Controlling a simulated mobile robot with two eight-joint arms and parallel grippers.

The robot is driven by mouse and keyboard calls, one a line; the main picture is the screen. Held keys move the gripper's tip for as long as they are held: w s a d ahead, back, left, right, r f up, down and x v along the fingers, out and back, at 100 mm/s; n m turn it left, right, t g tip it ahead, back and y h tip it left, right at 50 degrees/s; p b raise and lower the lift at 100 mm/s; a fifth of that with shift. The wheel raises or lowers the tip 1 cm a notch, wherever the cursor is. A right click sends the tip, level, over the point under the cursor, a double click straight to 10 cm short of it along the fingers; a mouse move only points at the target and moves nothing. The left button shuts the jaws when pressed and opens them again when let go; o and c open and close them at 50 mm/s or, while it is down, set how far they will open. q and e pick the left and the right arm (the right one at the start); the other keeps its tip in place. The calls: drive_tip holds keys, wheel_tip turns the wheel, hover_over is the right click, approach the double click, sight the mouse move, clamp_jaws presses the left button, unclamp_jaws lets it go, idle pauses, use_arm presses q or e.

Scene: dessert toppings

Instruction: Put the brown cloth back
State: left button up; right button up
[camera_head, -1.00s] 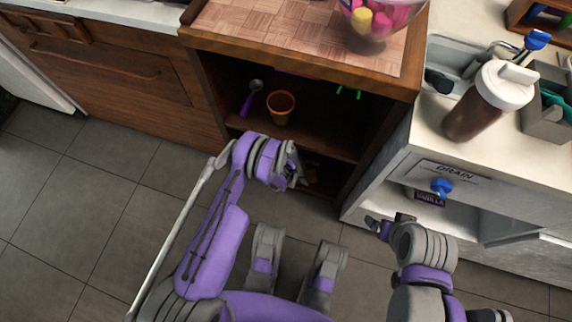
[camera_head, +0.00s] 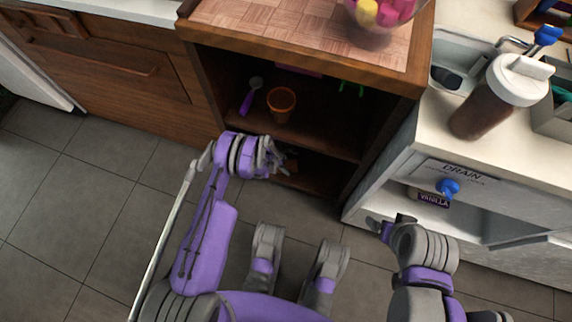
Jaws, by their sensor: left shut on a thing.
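My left gripper (camera_head: 277,158) is at the lower opening of the wooden cabinet, below the middle shelf. It is shut on the brown cloth (camera_head: 291,164), which shows only as a small orange-brown patch beside the fingers. The rest of the cloth is hidden by the gripper and the dark of the cabinet. My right gripper (camera_head: 377,224) is low in front of the white counter unit, apart from the cloth. Its fingers are too small and edge-on to tell whether they are open.
The middle shelf (camera_head: 318,142) holds an orange cup (camera_head: 281,104) and a purple-handled scoop (camera_head: 248,98). A glass bowl (camera_head: 376,35) stands on the cabinet top. A brown bottle (camera_head: 484,112) stands on the right counter. A vanilla container (camera_head: 433,199) is in the unit below.

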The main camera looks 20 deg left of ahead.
use_arm(q)
drive_tip(key=shift+f, duration=0.1)
drive_tip(key=o, duration=1.2)
drive_tip(key=shift+o, duration=0.2)
drive_tip(key=p+v, duration=0.2)
drive_tip(key=v, duration=0.5)
drive_tip(key=shift+a+r, duration=0.1)
drive_tip(key=shift+r, duration=0.3)
